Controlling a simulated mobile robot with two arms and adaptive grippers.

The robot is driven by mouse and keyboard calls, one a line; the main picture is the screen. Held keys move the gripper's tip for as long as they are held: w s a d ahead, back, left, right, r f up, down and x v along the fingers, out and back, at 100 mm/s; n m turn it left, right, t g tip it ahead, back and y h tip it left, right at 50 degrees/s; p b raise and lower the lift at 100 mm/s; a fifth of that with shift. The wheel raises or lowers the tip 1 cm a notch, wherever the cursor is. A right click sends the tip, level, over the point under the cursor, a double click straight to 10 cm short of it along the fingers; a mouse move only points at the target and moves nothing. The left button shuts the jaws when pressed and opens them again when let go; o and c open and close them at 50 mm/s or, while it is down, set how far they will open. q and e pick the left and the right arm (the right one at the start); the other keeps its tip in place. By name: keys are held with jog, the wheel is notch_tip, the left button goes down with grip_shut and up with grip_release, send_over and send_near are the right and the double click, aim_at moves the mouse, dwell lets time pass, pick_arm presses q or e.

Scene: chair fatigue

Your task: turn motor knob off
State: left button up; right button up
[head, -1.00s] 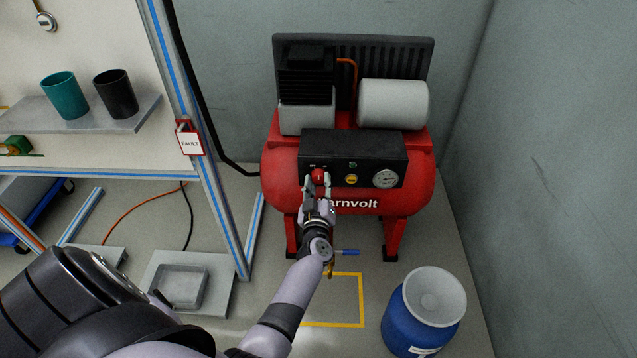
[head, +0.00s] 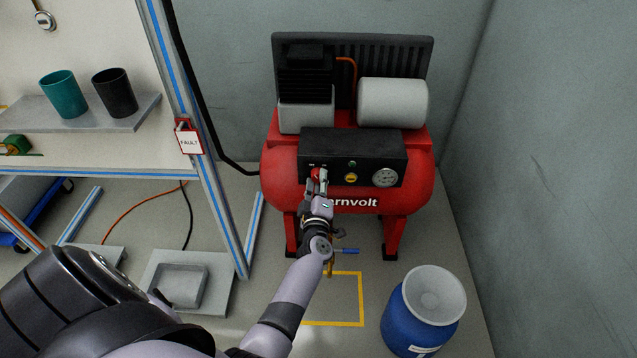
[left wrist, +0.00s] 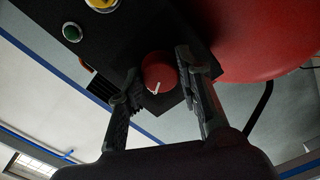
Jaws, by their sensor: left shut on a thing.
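The motor knob is red with a white pointer line; it shows in the left wrist view (left wrist: 159,74) on the black control panel (head: 375,149) of the red compressor (head: 415,190). In the head view the knob (head: 316,173) is partly hidden by my left gripper (head: 319,181). In the left wrist view my left gripper (left wrist: 158,80) has one finger on each side of the knob and is shut on it. The wrist is rolled, and the pointer looks slanted in that view. My right gripper is not in view.
The panel also carries a yellow button (head: 351,178), a green light (head: 352,163) and a gauge (head: 386,178). A blue barrel (head: 408,325) stands front right. The bench frame with a FAULT tag (head: 190,142) is at left. Floor with yellow marking (head: 362,300) is open below.

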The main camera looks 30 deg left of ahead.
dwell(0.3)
pick_arm(q)
jog(key=o, duration=1.2)
jog(key=shift+c, duration=0.2)
